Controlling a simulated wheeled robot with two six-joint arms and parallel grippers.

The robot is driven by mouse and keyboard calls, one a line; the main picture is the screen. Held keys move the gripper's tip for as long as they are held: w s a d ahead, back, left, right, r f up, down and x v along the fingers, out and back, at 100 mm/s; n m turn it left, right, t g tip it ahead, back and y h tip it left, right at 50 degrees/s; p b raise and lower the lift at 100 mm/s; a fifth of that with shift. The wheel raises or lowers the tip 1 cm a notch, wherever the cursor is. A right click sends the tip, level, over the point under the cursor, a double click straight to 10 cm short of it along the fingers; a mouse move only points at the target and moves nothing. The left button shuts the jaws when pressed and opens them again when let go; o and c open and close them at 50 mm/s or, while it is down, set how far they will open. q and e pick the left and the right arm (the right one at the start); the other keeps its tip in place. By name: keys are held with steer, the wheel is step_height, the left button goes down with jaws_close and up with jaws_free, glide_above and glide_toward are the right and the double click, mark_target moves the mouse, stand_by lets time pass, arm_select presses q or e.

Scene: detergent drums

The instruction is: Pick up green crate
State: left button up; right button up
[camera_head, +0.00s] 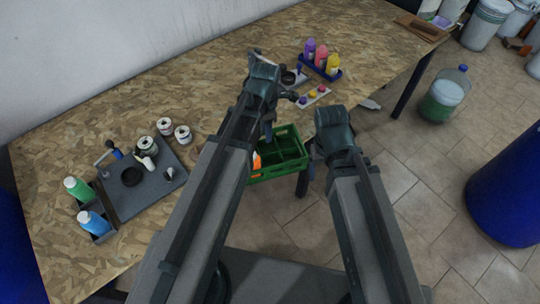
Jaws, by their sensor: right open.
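The green crate (290,151) is between my two arms, just off the front edge of the wooden table. It has divided compartments. An orange and white item (257,161) shows at its left side, partly covered by my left arm. My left gripper (268,131) points down at the crate's back left; its fingers are small and dark, and I cannot tell whether they touch the crate. My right gripper (305,180) is open at the crate's right side, partly hidden by my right wrist. What supports the crate is hidden.
A clear jug (443,97) and a blue drum (506,194) stand on the tiled floor at right.

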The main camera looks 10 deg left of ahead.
mark_target(270, 154)
arm_select(q)
step_height(270, 154, down, 8)
steer(key=b, duration=0.8)
steer(key=shift+f, duration=0.2)
steer(key=shift+r, duration=0.1)
steer(key=f+b, duration=0.2)
steer(key=d+f+b, duration=0.1)
steer(key=f+b, duration=0.2)
steer(key=shift+f, duration=0.2)
steer(key=shift+r, duration=0.1)
jaws_close()
stand_by(0.7)
